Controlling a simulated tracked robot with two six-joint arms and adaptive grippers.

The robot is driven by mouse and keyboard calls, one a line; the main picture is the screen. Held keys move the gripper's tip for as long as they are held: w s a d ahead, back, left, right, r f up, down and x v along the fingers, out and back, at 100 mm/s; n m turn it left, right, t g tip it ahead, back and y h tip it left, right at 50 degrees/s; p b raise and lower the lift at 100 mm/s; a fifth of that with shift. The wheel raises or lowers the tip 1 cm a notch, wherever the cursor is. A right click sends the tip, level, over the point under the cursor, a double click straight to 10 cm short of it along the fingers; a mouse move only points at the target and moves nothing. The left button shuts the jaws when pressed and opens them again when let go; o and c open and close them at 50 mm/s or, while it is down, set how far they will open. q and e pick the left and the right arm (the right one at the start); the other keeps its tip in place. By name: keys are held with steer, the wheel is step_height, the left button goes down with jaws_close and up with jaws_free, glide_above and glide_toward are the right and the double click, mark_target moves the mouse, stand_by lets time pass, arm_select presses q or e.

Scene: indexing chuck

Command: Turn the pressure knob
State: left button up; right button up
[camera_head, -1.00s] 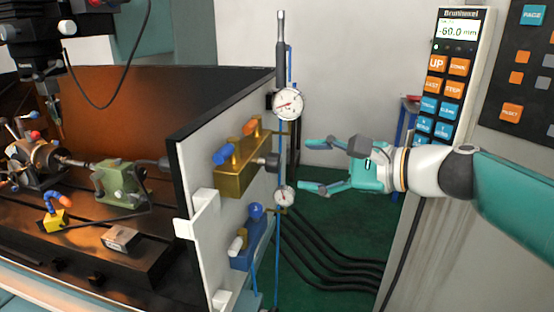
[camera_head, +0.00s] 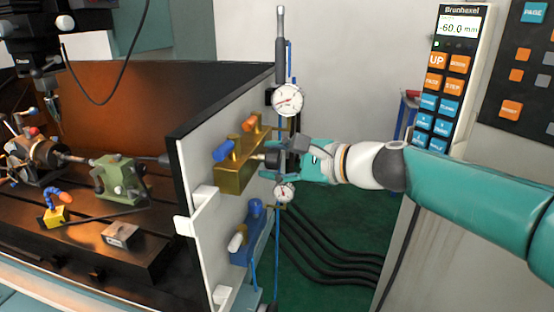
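The pressure knob (camera_head: 272,158) is a dark round knob on a short shaft at the right side of the brass valve block (camera_head: 234,176). The block is mounted on the light panel in the middle of the camera_head view. My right gripper (camera_head: 272,162) reaches in from the right with its fingers around the knob. A teal finger shows below the knob, and the upper finger is largely hidden by dark gripper parts. Whether the fingers press on the knob is not clear. My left gripper is not in view.
A large dial gauge (camera_head: 288,99) stands just above my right gripper, and a smaller gauge (camera_head: 284,193) is close below it. A blue valve block (camera_head: 247,240) sits lower on the panel. Black hoses (camera_head: 325,250) run over the green floor. A control panel (camera_head: 446,80) stands at right.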

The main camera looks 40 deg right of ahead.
steer(key=c, duration=0.5)
steer(key=shift+d, duration=0.2)
steer(key=shift+c, duration=0.9)
steer(key=shift+a, duration=0.15)
steer(key=shift+r+m+p, duration=0.15)
steer(key=shift+m+p, duration=0.15)
steer(key=shift+p, duration=0.35)
steer(key=m+g+y+p, duration=0.1)
steer(key=m+p, duration=0.1)
steer(key=p, duration=0.4)
steer(key=m+g+y+p, duration=0.1)
steer(key=m+g+p, duration=0.1)
steer(key=p, duration=0.5)
steer(key=m+g+y+p, duration=0.1)
steer(key=m+p, duration=0.2)
steer(key=p, duration=0.3)
steer(key=shift+r+m+g+y, duration=0.25)
steer(key=shift+m+g+y, duration=0.05)
steer(key=shift+g+y, duration=0.1)
steer(key=shift+f+m+g+y+p, duration=0.3)
steer(key=shift+m+y+p, duration=0.45)
steer(key=shift+p, duration=0.75)
steer(key=shift+m, duration=0.25)
steer(key=o, duration=1.2)
steer(key=shift+c, duration=0.2)
